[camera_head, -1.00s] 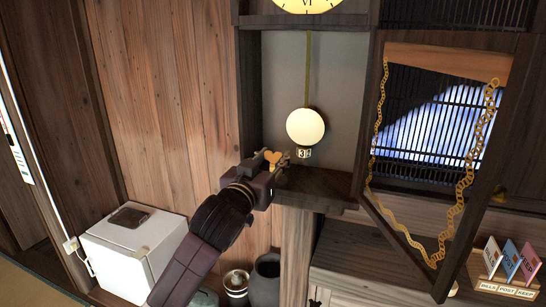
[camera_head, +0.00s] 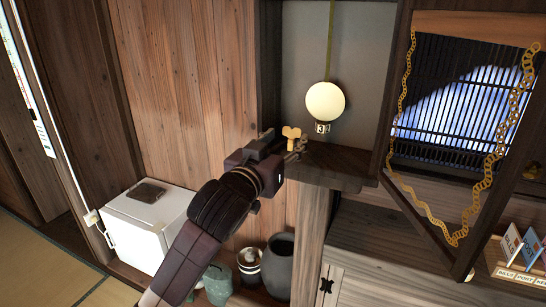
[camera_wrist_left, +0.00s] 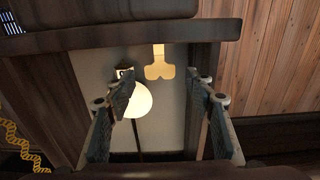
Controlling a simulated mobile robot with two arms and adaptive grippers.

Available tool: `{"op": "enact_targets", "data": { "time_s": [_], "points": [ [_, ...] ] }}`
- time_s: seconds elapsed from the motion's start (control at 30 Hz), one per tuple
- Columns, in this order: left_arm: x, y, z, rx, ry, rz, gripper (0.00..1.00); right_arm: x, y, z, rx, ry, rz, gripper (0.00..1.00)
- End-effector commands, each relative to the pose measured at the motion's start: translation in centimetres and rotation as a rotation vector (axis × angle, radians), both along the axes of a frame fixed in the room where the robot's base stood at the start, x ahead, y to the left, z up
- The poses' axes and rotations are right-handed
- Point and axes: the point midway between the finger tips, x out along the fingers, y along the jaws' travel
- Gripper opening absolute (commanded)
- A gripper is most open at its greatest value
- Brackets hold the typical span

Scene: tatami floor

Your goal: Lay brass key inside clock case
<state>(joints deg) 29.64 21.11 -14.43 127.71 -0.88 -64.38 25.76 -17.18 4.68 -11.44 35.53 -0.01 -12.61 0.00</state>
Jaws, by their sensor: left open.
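The brass key (camera_head: 291,137), with a rounded two-lobed end, is at the left front of the clock case (camera_head: 377,60), by its dark floor board (camera_head: 340,160). My left gripper (camera_head: 284,147) is at the case's left front edge, just before the key. In the left wrist view its fingers (camera_wrist_left: 164,92) are spread apart, with the key beyond the tips and nothing between them. The key's lower end is partly hidden in the head view. My right gripper is not in view.
The pale pendulum bob (camera_head: 325,102) hangs in the case right of the key. The case door (camera_head: 400,205) stands open at right, with a gold chain (camera_head: 407,75). Below are a white box (camera_head: 150,225), a dark pot (camera_head: 279,265) and a card holder (camera_head: 515,262).

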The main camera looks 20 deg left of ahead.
Motion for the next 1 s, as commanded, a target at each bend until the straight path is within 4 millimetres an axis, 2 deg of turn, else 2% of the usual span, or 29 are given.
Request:
{"op": "enact_targets", "data": {
  "time_s": [0.2,0.4,0.6,1.0],
  "points": [
    [-4.1,0.2,-0.2,0.002,-0.002,0.0,0.49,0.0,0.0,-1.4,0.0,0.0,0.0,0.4],
    [-6.5,0.2,-0.1,0.002,-0.001,-0.001,0.49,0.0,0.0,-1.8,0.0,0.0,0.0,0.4],
    [-7.3,0.3,-0.1,0.002,0.001,0.0,0.49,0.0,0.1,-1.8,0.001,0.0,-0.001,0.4],
    [-7.3,0.3,0.0,0.002,0.001,0.0,0.49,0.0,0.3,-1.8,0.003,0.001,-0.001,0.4]
  ]
}}
